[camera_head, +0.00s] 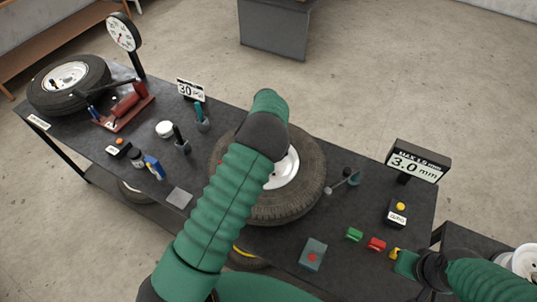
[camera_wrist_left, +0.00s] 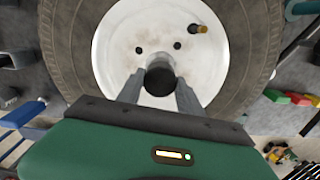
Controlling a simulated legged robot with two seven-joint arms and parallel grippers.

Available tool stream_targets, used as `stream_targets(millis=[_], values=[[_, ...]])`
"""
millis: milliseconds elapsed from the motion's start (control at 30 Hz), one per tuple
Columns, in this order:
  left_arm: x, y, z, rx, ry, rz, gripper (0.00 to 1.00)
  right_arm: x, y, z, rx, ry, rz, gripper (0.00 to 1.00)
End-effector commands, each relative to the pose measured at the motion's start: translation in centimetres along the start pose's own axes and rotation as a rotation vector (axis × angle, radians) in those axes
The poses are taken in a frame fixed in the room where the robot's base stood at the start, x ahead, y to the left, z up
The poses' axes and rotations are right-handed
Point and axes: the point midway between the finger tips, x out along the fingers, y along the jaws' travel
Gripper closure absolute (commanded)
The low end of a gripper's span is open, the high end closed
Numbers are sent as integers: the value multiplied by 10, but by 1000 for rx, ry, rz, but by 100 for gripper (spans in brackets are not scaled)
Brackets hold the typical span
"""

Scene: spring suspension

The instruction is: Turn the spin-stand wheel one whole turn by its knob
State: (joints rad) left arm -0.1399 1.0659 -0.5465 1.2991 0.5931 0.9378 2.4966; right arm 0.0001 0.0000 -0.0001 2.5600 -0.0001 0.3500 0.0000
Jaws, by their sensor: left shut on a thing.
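The spin-stand wheel (camera_head: 312,190) is a black tyre with a white rim, lying on the bench in the head view, partly covered by my left arm. In the left wrist view its rim (camera_wrist_left: 120,45) fills the upper middle. My left gripper (camera_wrist_left: 160,76) has its two grey fingers on either side of a black round knob (camera_wrist_left: 160,84) on the rim, shut on it. A brass valve stem (camera_wrist_left: 198,29) stands at the rim's upper right. In the head view the left gripper is hidden behind its arm. My right gripper (camera_head: 405,264) is at the bench's right end; its fingers are unclear.
A display reading 3.0 mm (camera_head: 417,164) stands at the back right. Green (camera_head: 354,234) and red (camera_head: 376,244) pieces and a red-buttoned box (camera_head: 312,254) lie in front. Another tyre (camera_head: 68,84), a red tool (camera_head: 125,105) and a dial gauge (camera_head: 123,32) are at left.

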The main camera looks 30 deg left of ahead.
Motion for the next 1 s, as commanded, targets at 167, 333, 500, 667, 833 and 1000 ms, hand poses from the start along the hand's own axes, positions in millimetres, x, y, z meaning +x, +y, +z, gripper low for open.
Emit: stream_targets(millis=[167,333,500,667,833,1000], values=[[-3,2,7,-149,-11,-3,100,-2,0,0,0,0,0,100],[-4,2,8,-306,-12,-6,100,-5,0,-1,0,0,0,100],[-5,1,8,-449,-10,-2,100,-13,0,-3,0,0,0,100],[-5,2,8,-557,-10,0,100,-21,0,-5,0,0,0,100],[-5,2,8,-636,-10,0,100,-28,0,-7,0,0,0,100],[-4,2,8,-682,-10,-3,100,-32,0,-8,0,0,0,100]])
